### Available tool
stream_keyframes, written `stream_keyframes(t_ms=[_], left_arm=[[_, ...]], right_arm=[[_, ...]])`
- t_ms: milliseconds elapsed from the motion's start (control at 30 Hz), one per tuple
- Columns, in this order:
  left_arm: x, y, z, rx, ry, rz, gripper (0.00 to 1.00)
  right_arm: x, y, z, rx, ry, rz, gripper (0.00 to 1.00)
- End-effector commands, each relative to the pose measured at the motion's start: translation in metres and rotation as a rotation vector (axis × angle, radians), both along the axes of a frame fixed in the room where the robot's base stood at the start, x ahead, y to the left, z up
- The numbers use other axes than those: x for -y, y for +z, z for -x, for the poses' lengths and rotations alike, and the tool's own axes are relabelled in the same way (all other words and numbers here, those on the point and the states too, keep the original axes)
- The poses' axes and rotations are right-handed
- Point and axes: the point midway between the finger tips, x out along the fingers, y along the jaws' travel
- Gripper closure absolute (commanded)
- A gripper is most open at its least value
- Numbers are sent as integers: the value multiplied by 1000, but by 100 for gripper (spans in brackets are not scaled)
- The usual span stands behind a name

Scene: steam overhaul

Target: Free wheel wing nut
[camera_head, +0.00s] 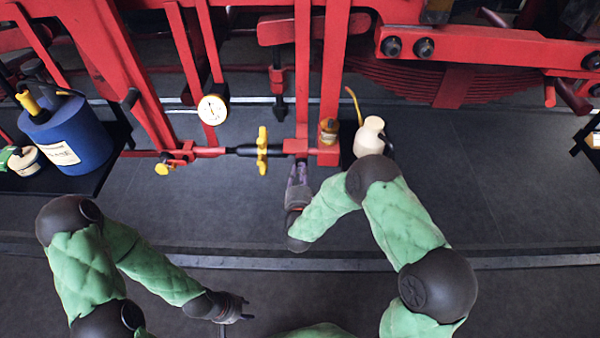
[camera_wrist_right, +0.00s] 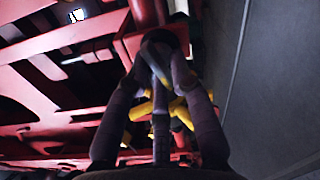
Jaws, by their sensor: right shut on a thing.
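A yellow wing nut (camera_head: 262,150) sits on a dark horizontal rod (camera_head: 243,151), left of a red block (camera_head: 294,146). My right gripper (camera_head: 300,167) reaches up to the underside of this block, right of the wing nut and apart from it. In the right wrist view my right gripper's fingers (camera_wrist_right: 160,50) converge on a dark part by the red frame. The fingertips hide most of that part. Yellow wings (camera_wrist_right: 178,110) show behind the fingers, partly hidden. My left gripper (camera_head: 240,311) is low and away from the rod; its fingers are too small to read.
A round white gauge (camera_head: 212,109) and a yellow knob (camera_head: 162,169) are left of the wing nut. A cream bottle (camera_head: 369,137) stands close right of my right gripper. A blue canister (camera_head: 68,135) stands far left. The grey floor in front is open.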

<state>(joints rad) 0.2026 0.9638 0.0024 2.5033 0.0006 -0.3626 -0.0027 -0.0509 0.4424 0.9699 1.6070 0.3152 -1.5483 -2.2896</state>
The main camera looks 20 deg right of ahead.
Motion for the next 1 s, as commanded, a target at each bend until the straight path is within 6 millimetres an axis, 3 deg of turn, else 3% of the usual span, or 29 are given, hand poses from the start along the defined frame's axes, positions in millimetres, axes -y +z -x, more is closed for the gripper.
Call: stream_keyframes(t_ms=[400,433,500,833,1000], left_arm=[[0,0,0,0,0,0,60],[0,0,0,0,0,0,60],[0,0,0,0,0,0,60],[0,0,0,0,0,0,60],[0,0,0,0,0,0,60]], right_arm=[[-1,6,-4,14,4,7,100],[-1,6,-4,14,4,7,74],[-1,6,-4,13,3,7,61],[-2,2,1,4,3,6,61],[-8,2,20,2,5,6,61]])
